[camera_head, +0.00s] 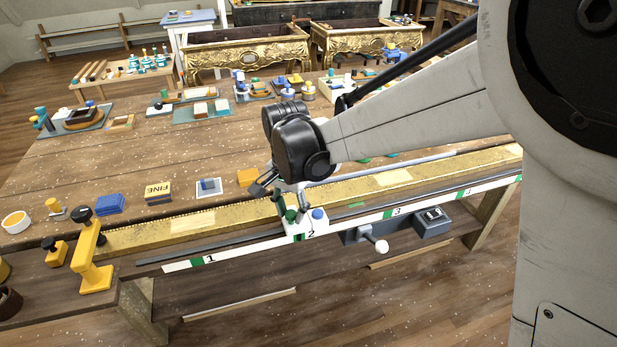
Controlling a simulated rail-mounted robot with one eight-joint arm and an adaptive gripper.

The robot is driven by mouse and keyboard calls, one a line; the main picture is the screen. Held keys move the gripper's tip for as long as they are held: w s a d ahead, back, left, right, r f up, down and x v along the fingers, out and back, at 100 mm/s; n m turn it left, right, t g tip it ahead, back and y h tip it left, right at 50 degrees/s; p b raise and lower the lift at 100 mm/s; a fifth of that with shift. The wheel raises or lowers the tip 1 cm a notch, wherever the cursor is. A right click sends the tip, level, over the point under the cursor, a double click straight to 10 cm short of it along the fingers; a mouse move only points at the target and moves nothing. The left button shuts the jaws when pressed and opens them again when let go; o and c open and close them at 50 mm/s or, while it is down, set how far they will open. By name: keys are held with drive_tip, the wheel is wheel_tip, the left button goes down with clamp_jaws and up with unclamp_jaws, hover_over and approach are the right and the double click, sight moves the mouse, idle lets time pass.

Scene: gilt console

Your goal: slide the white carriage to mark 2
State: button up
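The white carriage (316,224) sits on the rail along the front edge of the bench. It carries a blue knob (318,214) and a green knob (291,215). The white scale strip (250,248) has green marks with numbers. The carriage is at the number 2 (311,233) and partly overlaps the strip there; exact alignment is hard to tell. My gripper (280,204) is down at the carriage's left side, by the green knob. Its fingers are small and partly hidden by my wrist, so I cannot tell whether they hold anything.
A gilded beam (230,217) runs behind the rail, with a yellow clamp (92,262) at its left end. A white-knobbed lever (380,246) and a grey box (433,221) are right of the carriage. Blocks, including a FINE block (158,192), lie behind.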

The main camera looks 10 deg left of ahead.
sight(293, 213)
drive_tip(key=o, duration=0.3)
wheel_tip(293, 213, up, 12)
idle(0.6)
drive_tip(key=s+d+r+n+t+y, duration=0.1)
drive_tip(key=s+d+r+t, duration=0.1)
drive_tip(key=d, duration=0.9)
drive_tip(key=s+d+r+t, duration=0.1)
drive_tip(key=s+d+r, duration=0.1)
drive_tip(key=d, duration=0.8)
drive_tip(key=s+d+f+n+t, duration=0.1)
drive_tip(key=s+d+f+t, duration=0.1)
drive_tip(key=s+d, duration=0.3)
drive_tip(key=s+d+f+t+h+b, duration=0.1)
drive_tip(key=s+d+f+t, duration=0.1)
drive_tip(key=s+d, duration=0.4)
drive_tip(key=d+f, duration=0.1)
drive_tip(key=d, duration=0.3)
drive_tip(key=shift+d+f+n, duration=0.15)
drive_tip(key=shift+d+n, duration=0.15)
drive_tip(key=shift+n, duration=0.1)
